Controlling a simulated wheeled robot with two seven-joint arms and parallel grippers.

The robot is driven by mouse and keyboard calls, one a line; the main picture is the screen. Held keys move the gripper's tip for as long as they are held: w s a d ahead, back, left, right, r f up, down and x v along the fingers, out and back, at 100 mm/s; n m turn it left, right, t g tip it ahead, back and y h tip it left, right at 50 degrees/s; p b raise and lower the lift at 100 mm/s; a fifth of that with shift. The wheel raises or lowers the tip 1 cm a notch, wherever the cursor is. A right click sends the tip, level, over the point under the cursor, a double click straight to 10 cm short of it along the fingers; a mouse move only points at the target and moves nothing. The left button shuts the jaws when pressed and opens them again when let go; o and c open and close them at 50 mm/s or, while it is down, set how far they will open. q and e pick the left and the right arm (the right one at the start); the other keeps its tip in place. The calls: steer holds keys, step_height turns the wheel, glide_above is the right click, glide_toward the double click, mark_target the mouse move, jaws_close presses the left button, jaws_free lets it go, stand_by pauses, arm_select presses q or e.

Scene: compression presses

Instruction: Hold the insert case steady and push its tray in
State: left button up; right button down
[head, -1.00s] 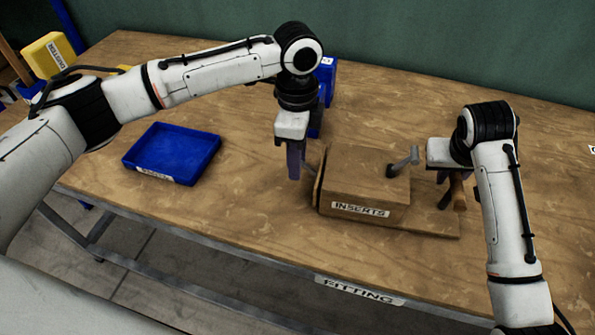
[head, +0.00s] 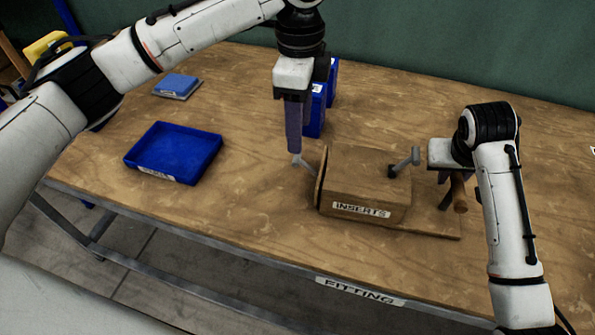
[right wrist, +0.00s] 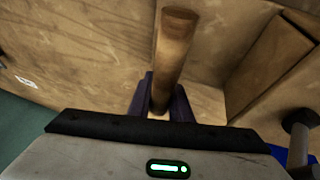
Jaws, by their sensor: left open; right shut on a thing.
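The insert case (head: 365,174) is a wooden box labelled INSERTS, on a wooden base on the table. Its tray's front panel (head: 320,178) is at the case's left end, close against it; any small gap is hard to tell. A grey handle (head: 304,164) sticks out left from the panel. My left gripper (head: 294,154) is open, its fingers pointing down just above the handle; contact is unclear. My right gripper (head: 452,188) is shut on an upright wooden post (head: 460,196) at the case's right; the post also shows in the right wrist view (right wrist: 174,48), between the fingers.
A grey lever (head: 403,162) stands up from the case's top right. An empty blue bin (head: 175,152) lies to the left. Blue boxes (head: 315,108) stand behind my left gripper. The table's front edge is near the case.

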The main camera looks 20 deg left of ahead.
arm_select(q)
steer(key=shift+r, duration=1.4)
arm_select(e)
steer(key=c, duration=1.5)
jaws_free()
steer(key=shift+c, duration=0.2)
